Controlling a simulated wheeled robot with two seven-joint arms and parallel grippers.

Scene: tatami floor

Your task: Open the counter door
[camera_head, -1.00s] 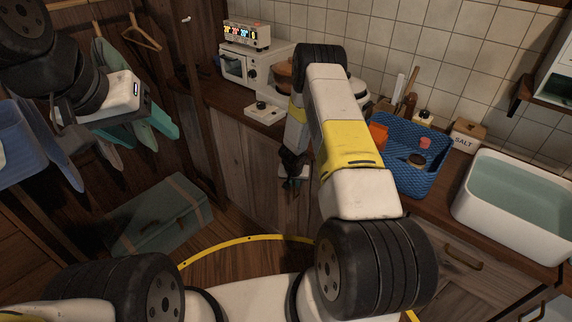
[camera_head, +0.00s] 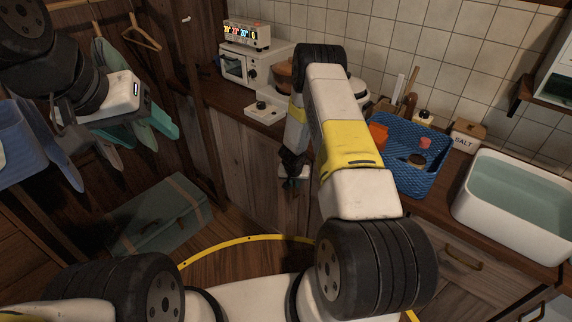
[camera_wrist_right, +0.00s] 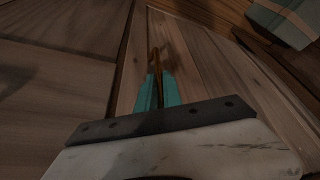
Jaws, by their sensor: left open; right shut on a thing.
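The counter door (camera_head: 245,165) is a grey-brown wooden panel under the counter top. In the right wrist view the door (camera_wrist_right: 195,70) shows a raised frame and a thin brass-coloured handle (camera_wrist_right: 155,57). My right gripper (camera_head: 292,184) is low in front of the counter front, partly hidden by my own arm. In the wrist view its teal fingers (camera_wrist_right: 158,90) are shut around the lower part of the handle. The door looks closed or nearly so; a small gap cannot be told. My left gripper (camera_head: 153,130) is open and empty at the upper left, away from the counter.
A teal case (camera_head: 160,215) lies on the floor left of the counter. Clothes (camera_head: 60,165) hang behind my left arm. The counter top holds a white toaster oven (camera_head: 240,65), a blue tray (camera_head: 425,135) and a white basin (camera_head: 490,205). Some floor is clear before the door.

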